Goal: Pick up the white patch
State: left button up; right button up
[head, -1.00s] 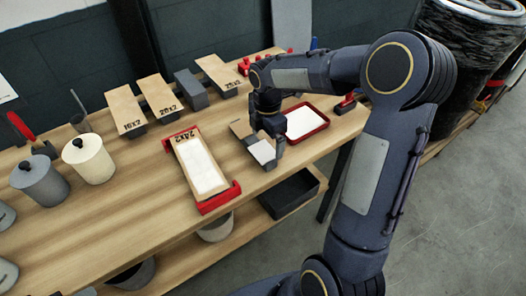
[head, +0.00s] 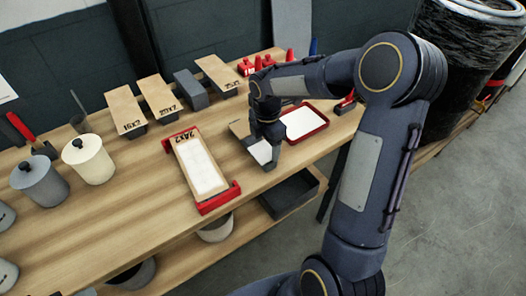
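A small white patch (head: 259,151) lies on a low grey and tan holder on the wooden bench, near its front edge. My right gripper (head: 268,155) is pointing down over the right side of this patch and hides part of it. Its fingers are small and dark, so I cannot tell how far apart they are or whether they touch the patch. A red tray (head: 321,131) with a white sheet lies just right of the gripper. A tan box marked 24x2 (head: 185,154) with a white panel lies in a red holder (head: 220,201). My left gripper is not in view.
Several labelled tan boxes (head: 158,97) and a grey block (head: 190,88) stand along the back. Lidded pots, one white (head: 91,165) and one grey (head: 40,183), stand at left. A black bin (head: 290,193) sits on the lower shelf. Bare bench (head: 120,205) lies left of the red holder.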

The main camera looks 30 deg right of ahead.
jog(key=shift+c, duration=1.2)
